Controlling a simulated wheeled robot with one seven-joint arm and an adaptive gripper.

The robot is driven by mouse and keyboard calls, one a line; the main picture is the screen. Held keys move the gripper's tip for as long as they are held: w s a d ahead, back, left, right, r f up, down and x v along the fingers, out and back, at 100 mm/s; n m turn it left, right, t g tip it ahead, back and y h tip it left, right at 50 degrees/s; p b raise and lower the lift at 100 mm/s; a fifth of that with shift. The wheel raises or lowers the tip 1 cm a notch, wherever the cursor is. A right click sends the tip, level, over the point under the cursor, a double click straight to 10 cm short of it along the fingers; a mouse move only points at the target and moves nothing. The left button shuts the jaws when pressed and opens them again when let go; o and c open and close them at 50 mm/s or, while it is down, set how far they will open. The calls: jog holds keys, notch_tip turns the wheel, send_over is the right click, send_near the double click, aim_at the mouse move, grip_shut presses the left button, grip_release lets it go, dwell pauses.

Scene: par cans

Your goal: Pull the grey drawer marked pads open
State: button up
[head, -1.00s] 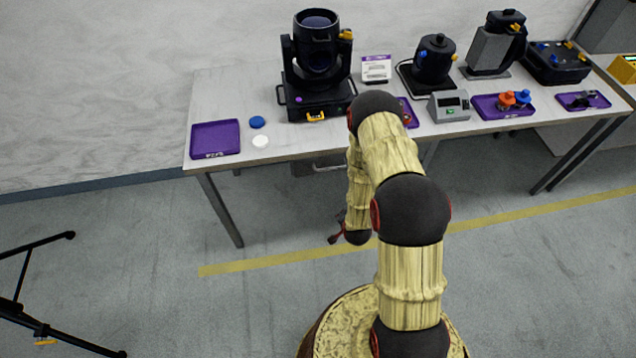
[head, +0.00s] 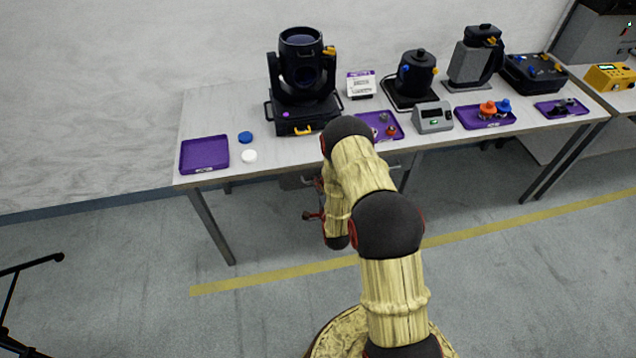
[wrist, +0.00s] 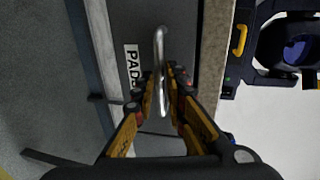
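The grey drawer marked "PADS" (wrist: 182,38) is under the table; its dark front fills the middle of the wrist view, and its white label (wrist: 132,68) reads partly behind a finger. In the head view a bit of the drawer (head: 292,182) shows left of my arm and looks shut. The metal bar handle (wrist: 159,45) stands out from the front. My gripper (wrist: 164,76) is at the handle, one finger on each side of the bar. The fingers look parted, with narrow gaps beside the bar; contact is not clear. In the head view my arm largely hides the gripper and handle.
The table (head: 226,115) carries a moving-head light (head: 302,75), purple trays such as the left one (head: 204,154), a blue cap and a white cap. The table edge (wrist: 212,65) runs close beside the gripper. Floor in front is open, with a black stand at lower left.

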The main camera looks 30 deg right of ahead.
jog(key=shift+x, duration=1)
grip_shut()
jog(key=shift+s+f, duration=0.15)
jog(key=shift+s, duration=0.05)
